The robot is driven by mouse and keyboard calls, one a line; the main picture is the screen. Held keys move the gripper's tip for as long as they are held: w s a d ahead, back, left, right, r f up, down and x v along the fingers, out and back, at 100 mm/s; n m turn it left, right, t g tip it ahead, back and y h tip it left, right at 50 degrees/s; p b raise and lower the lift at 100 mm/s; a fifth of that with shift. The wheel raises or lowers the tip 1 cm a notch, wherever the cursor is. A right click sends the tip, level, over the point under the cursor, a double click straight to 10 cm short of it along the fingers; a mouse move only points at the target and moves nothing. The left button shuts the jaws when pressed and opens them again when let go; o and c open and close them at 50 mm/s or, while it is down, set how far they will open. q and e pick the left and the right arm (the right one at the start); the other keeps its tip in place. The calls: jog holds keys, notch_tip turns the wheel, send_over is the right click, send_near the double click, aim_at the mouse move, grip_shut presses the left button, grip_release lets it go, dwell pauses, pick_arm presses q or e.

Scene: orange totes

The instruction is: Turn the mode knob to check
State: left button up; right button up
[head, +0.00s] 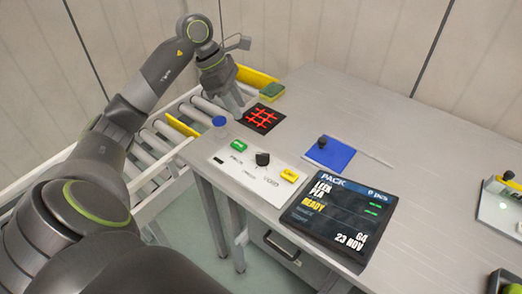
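The black mode knob (263,159) stands on a white panel (240,176) at the table's near left edge. Small labels are printed around the knob, too small to read surely; its pointing direction is unclear. A green button (238,145) and a yellow button (289,175) sit on the panel. A dark screen (340,218) beside it reads PACK, 0 pcs and READY. My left gripper (234,108) points down beyond the panel, near the table's left edge, apart from the knob. Its finger gap cannot be made out. My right gripper is out of view.
A blue pad (329,154) carries a dark knobbed object. A roller conveyor (160,143) runs along the left. The table's back middle is clear.

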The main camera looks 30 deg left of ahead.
pick_arm(q)
jog(key=p, duration=0.4)
send_near(263, 154)
jog(key=x, duration=0.8)
jog(key=shift+w+f, duration=0.15)
jog(key=shift+f, duration=0.2)
grip_shut()
